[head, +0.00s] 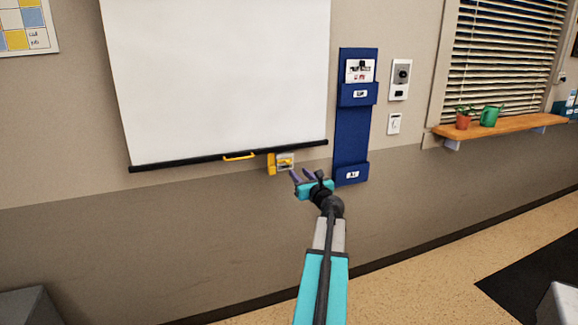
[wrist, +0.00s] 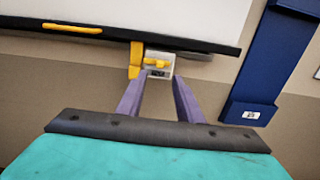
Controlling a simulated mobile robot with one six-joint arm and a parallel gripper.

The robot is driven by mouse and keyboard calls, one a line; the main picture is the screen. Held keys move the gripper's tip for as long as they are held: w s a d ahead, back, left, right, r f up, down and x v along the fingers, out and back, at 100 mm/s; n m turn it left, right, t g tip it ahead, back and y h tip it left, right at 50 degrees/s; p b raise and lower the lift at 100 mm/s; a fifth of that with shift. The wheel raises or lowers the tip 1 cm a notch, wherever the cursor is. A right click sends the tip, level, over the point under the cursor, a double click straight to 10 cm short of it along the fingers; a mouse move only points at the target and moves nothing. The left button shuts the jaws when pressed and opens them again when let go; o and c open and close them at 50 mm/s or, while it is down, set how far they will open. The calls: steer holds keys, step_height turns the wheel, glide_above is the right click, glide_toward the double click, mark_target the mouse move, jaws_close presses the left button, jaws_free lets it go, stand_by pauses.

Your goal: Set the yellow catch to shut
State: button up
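The yellow catch (head: 285,162) sits on a small pale plate on the wall, just below the right part of the screen's black bottom bar. In the wrist view the catch (wrist: 157,63) shows as a yellow lever lying roughly level on its plate, with small dark marks below it. A yellow upright bracket (wrist: 135,60) stands directly left of the plate. My gripper (head: 301,175) is a little right of and below the catch in the head view. In the wrist view its two purple fingers (wrist: 160,80) are apart and empty, with the catch beyond their tips.
A white pull-down screen (head: 215,75) hangs above, with a yellow handle (head: 239,156) on its bottom bar. A blue wall holder (head: 351,130) is close on the right. A wooden shelf (head: 500,128) with pots is further right. The wall below the catch is bare.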

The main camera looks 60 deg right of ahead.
mark_target(289, 162)
steer(key=shift+p+x, duration=0.4)
steer(key=shift+x, duration=4.8)
